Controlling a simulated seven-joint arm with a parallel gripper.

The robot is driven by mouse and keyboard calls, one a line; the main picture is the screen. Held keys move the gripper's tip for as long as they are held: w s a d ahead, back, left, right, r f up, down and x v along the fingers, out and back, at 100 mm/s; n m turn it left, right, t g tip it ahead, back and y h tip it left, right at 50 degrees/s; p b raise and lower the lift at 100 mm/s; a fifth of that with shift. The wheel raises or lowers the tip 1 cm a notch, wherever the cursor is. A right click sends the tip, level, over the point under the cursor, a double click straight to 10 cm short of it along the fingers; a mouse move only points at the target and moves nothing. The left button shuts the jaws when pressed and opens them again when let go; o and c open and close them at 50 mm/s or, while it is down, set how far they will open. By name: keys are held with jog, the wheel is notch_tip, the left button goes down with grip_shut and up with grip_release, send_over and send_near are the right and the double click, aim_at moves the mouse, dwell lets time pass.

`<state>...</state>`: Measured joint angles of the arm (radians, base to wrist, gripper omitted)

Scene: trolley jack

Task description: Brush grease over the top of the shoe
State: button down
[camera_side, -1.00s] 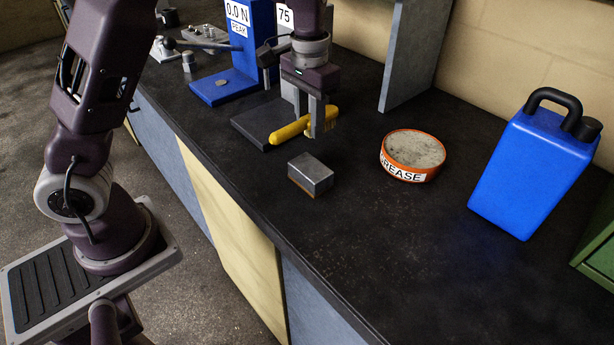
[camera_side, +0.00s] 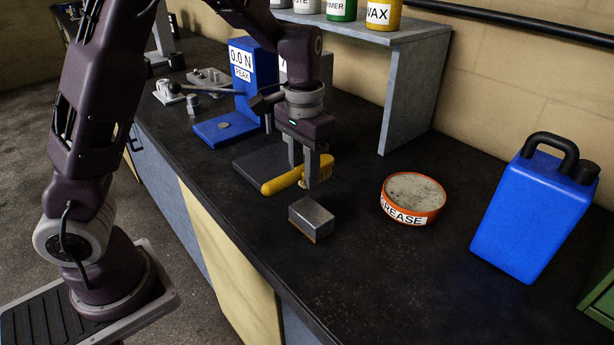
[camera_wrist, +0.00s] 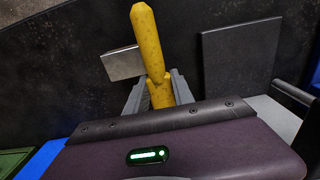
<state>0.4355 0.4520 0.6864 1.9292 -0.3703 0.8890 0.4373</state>
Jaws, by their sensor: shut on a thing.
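The shoe appears to be the small grey metal block (camera_side: 311,218) with a brownish lower edge, lying on the dark bench; it also shows in the wrist view (camera_wrist: 122,63). My gripper (camera_side: 309,178) is shut on a brush with a yellow handle (camera_side: 284,182), also seen in the wrist view (camera_wrist: 148,45). The handle points left in the side view, and the yellowish bristles (camera_side: 328,173) show right of the fingers. The brush is held above and behind the block, apart from it. An orange tin marked GREASE (camera_side: 412,198) stands open to the right, filled with pale grease.
A dark flat plate (camera_side: 262,168) lies behind my gripper, by a blue stand (camera_side: 254,75) reading 0.0 N. A blue jug (camera_side: 533,215) stands at the right. A grey shelf (camera_side: 405,100) carries several pots. The bench front right of the block is clear.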

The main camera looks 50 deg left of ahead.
jog(key=s+d+r, duration=0.5)
jog(key=s+d, duration=0.2)
jog(key=s, duration=0.2)
jog(key=shift+s+r, duration=0.2)
jog(key=shift+f, duration=2.9)
jog(key=shift+f, duration=0.6)
